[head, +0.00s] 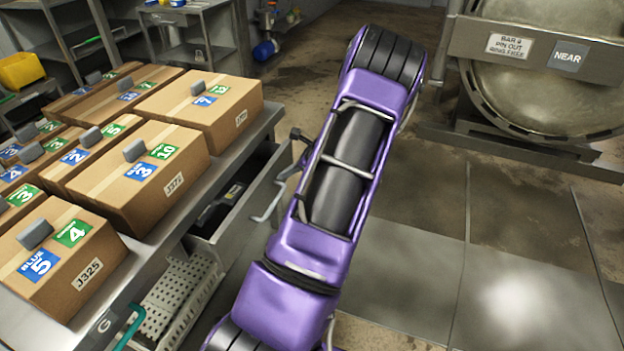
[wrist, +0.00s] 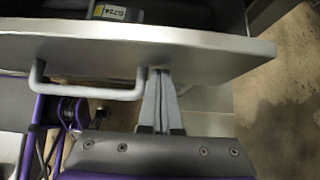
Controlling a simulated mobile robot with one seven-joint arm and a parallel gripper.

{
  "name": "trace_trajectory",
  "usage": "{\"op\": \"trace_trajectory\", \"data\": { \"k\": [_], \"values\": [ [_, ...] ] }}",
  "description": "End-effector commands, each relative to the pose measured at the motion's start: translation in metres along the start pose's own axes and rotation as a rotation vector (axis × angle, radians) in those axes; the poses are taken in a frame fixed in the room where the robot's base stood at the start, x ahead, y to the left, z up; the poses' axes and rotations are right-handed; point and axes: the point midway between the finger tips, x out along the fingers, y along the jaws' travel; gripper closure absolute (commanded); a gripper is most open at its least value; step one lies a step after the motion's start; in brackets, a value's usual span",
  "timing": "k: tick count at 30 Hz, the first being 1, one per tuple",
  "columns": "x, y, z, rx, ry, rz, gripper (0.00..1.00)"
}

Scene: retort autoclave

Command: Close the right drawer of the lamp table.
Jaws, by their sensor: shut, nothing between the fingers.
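The lamp table (head: 165,235) is at left in the head view, with boxes on top. A drawer (head: 243,212) stands pulled out from its right part, with a grey front and a bar handle (head: 266,212). In the wrist view the drawer front (wrist: 200,48) crosses the top, its handle (wrist: 90,94) at left. My gripper (wrist: 156,76) is shut and empty, its fingertips at the drawer front just right of the handle's right end. I cannot tell whether they touch. In the head view my purple arm hides most of the gripper.
Several cartons (head: 150,178) cover the tabletop. A perforated white tray (head: 178,298) and a teal handle (head: 130,328) show below its front edge. A dark item with a yellow label (wrist: 112,12) lies in the drawer. A large steel vessel (head: 540,90) stands at right; floor between is clear.

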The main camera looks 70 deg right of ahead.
Motion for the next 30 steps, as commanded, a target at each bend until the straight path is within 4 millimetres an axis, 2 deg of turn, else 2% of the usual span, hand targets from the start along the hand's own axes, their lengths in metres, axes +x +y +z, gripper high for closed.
{"op": "trace_trajectory", "data": {
  "k": [3, 12, 18, 30],
  "values": [
    [0.023, 0.001, 0.023, -0.006, -0.001, 0.004, 1.00],
    [0.059, 0.001, 0.059, -0.002, -0.001, 0.002, 1.00],
    [0.069, 0.000, 0.069, -0.002, 0.000, 0.001, 1.00],
    [0.072, 0.001, 0.074, -0.003, -0.005, 0.003, 1.00]
  ]
}}
